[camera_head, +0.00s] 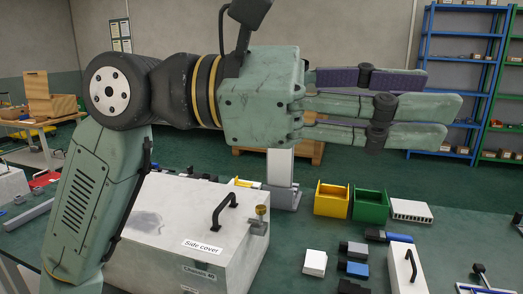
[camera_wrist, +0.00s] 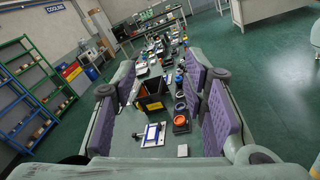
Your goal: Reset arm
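My gripper (camera_head: 440,106) is held level in the upper part of the head view, with its long green fingers pointing right. One finger shows a purple pad. In the wrist view my gripper (camera_wrist: 160,76) has its purple-padded fingers spread apart to the left and right, with an empty gap between them. It is open and holds nothing. My arm (camera_head: 95,200) rises at the left of the head view and bends at a dark joint to the gripper. It hides part of the white box labelled "Side cover" (camera_head: 165,222) below.
A yellow bin (camera_head: 331,202) and a green bin (camera_head: 369,207) stand on the green table, right of the box. A white block (camera_head: 315,263) and a handled white case (camera_head: 402,270) lie in front. A blue shelf rack (camera_head: 424,80) stands at the back. Space around the fingers looks clear.

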